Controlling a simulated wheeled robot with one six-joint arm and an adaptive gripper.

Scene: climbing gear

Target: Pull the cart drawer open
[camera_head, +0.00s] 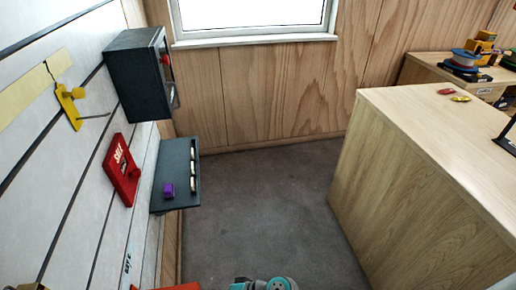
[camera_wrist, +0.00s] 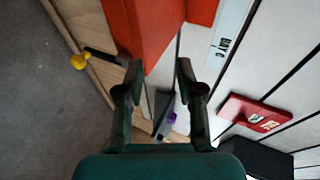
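I cannot clearly identify the cart drawer in either view. My gripper (camera_wrist: 159,70) is open, with its two dark fingers spread and nothing seen between the tips. A red-orange box-like body (camera_wrist: 150,28) lies just beyond the fingertips in the wrist view, nearest the left finger. I cannot tell whether it touches. A dark bar with a yellow knob (camera_wrist: 80,61) sticks out to the left of it. In the head view only a red-orange edge (camera_head: 180,287) shows at the bottom. My gripper's fingers are not seen there.
A slatted white wall on the left carries a dark box (camera_head: 140,75), a dark shelf (camera_head: 176,173) with a purple item, and a red panel (camera_head: 121,170). A wooden counter (camera_head: 425,170) stands right. Grey floor (camera_head: 262,200) between them is clear.

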